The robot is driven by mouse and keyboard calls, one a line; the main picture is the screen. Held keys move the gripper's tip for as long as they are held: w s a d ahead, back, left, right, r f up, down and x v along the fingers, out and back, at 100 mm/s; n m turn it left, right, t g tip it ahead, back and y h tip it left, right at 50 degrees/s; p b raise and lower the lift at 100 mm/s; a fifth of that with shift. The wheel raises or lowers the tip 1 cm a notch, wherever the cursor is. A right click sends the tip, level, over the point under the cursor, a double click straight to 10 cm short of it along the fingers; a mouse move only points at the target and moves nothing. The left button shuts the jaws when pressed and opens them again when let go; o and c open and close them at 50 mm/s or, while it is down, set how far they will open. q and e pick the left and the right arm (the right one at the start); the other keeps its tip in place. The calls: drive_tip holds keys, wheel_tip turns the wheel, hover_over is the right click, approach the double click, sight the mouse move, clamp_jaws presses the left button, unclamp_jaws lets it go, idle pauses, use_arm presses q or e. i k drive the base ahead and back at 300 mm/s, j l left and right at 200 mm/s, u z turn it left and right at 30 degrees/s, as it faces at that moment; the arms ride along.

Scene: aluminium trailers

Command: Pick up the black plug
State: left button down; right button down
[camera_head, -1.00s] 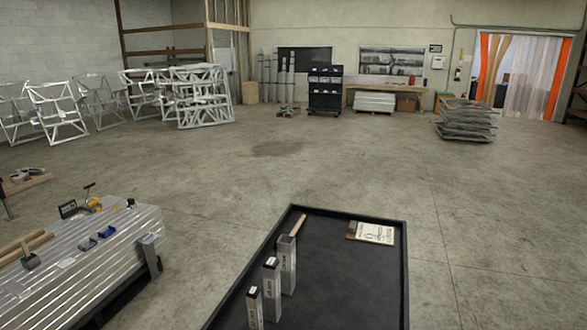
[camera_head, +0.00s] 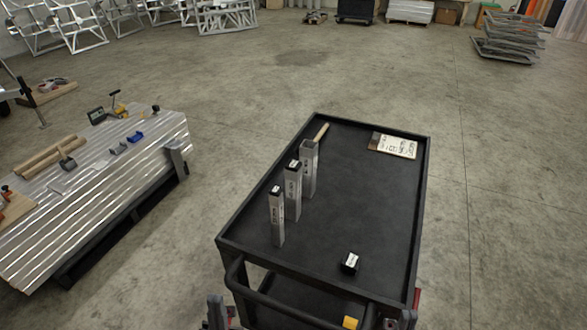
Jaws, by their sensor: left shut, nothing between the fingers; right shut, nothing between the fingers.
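The black plug (camera_head: 348,265) is a small black block with a white label on one face. It lies alone near the front right of the black cart top (camera_head: 345,205). My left gripper (camera_head: 217,312) shows only in part at the bottom edge, left of the cart handle. My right gripper (camera_head: 398,318) shows in part at the bottom edge, right of the handle. Both are shut and empty, below and apart from the plug. Much of both arms is out of view.
Three upright metal tubes (camera_head: 293,190), the nearer ones black-topped, stand on the cart's left side. A wooden-handled tool (camera_head: 321,131) and a labelled board (camera_head: 397,146) lie further back. The cart has a raised rim and handle (camera_head: 272,308). A metal-topped bench (camera_head: 95,190) stands left.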

sight(351, 262)
drive_tip(key=k, duration=0.95)
drive_tip(key=k+l+u, duration=0.15)
drive_tip(key=u, duration=1.2)
drive_tip(key=i+l, duration=0.1)
drive_tip(key=l, duration=0.8)
drive_tip(key=i+l, duration=0.1)
drive_tip(key=l, duration=0.8)
drive_tip(key=i+l, duration=0.1)
drive_tip(key=l, duration=0.75)
drive_tip(key=i+l, duration=0.1)
drive_tip(key=l, duration=0.8)
